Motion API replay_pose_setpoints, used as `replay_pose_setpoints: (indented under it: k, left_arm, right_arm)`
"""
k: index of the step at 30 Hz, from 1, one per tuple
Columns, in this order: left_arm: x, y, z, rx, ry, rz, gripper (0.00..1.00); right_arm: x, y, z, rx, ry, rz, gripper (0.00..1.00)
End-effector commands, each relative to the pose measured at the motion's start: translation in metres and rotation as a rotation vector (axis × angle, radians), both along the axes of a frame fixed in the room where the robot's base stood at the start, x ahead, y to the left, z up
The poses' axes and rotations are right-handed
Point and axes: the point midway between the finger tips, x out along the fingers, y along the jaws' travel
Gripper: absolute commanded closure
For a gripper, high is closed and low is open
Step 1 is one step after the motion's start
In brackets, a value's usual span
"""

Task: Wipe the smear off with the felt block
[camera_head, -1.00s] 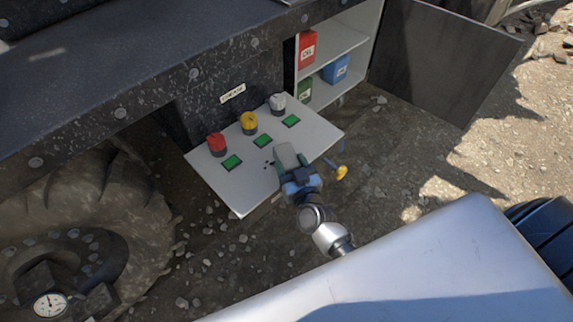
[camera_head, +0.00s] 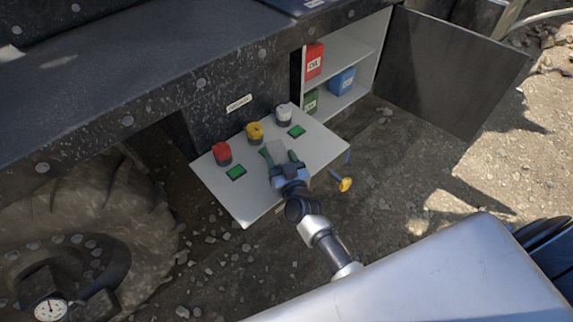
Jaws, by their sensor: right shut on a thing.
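My right gripper (camera_head: 281,158) is shut on a grey felt block (camera_head: 277,149). It holds the block over the middle of the white fold-down shelf (camera_head: 245,203), just in front of the yellow-topped knob. From this view I cannot tell whether the block touches the shelf. The block and fingers cover most of the middle green pad. I see no smear on the bare parts of the shelf; the surface under the block and gripper is hidden. My left gripper is not in view.
A red knob (camera_head: 222,153), a yellow knob (camera_head: 255,133) and a white knob (camera_head: 284,115) stand along the shelf's back. Green pads (camera_head: 236,172) lie before them. A yellow-ended handle (camera_head: 345,184) juts out at right.

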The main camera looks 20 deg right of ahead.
Motion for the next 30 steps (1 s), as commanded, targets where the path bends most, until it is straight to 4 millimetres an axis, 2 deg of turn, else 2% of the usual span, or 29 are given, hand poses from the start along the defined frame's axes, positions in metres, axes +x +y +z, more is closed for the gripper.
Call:
replay_pose_setpoints:
  k: [4, 10, 19, 23, 30]
  left_arm:
    - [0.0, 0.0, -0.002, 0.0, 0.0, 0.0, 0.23]
    - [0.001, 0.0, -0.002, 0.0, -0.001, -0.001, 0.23]
    - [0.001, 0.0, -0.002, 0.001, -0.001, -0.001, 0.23]
    - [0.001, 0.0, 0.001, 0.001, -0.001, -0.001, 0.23]
    - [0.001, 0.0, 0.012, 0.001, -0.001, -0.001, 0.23]
  right_arm:
    - [0.012, 0.004, 0.001, 0.002, -0.002, -0.001, 0.69]
    - [0.017, 0.005, 0.002, 0.001, -0.003, -0.001, 0.69]
    - [0.024, -0.011, 0.007, -0.003, -0.011, -0.003, 0.69]
    - [0.021, -0.013, 0.009, -0.003, -0.012, -0.004, 0.69]
    - [0.001, -0.019, 0.008, -0.003, -0.005, -0.002, 0.69]
